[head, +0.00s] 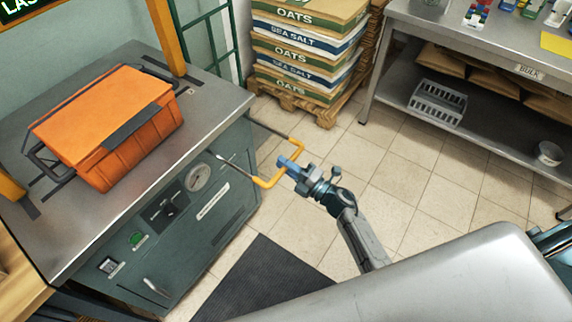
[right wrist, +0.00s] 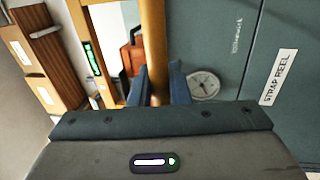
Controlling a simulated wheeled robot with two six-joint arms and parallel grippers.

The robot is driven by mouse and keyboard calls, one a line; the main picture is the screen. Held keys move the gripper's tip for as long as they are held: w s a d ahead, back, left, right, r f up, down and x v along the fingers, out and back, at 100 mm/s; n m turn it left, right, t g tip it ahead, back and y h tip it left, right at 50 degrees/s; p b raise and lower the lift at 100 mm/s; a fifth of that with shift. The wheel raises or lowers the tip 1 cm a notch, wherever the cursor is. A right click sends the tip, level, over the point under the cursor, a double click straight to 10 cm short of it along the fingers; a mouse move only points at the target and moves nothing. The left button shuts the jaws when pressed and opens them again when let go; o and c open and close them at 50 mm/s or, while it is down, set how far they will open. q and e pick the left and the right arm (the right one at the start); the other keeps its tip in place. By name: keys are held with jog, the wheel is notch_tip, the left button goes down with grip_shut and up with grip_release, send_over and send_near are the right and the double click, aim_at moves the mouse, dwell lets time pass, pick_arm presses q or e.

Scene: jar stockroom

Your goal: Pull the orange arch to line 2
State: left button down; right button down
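A tall orange arch (head: 165,35) stands over the grey machine table; one post is at the back, another (head: 8,188) at the left edge, and the top leaves the picture. An orange U-shaped bar (head: 266,183) on dark rods sticks out from the machine's side. My right gripper (head: 288,163) is at the middle of this bar. In the right wrist view the bar (right wrist: 155,45) runs between the blue fingers (right wrist: 159,88), which appear to press on both sides. Dark strips (head: 27,206) lie on the tabletop; I cannot read any line numbers. My left gripper is not in view.
An orange case (head: 100,115) lies on the machine table (head: 215,105). Stacked sacks (head: 305,65) on a pallet stand behind. The tiled floor around my right gripper is clear, with a dark mat (head: 265,280) in front.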

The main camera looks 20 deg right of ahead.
jog(key=r+v, duration=0.1)
jog(key=v, duration=0.7)
jog(key=shift+r, duration=0.2)
jog(key=c, duration=1.4)
grip_release()
jog(key=shift+s+d, duration=0.2)
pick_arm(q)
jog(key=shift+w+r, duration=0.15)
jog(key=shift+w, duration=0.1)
pick_arm(e)
jog(key=shift+r, duration=0.1)
jog(key=shift+s+d, duration=0.1)
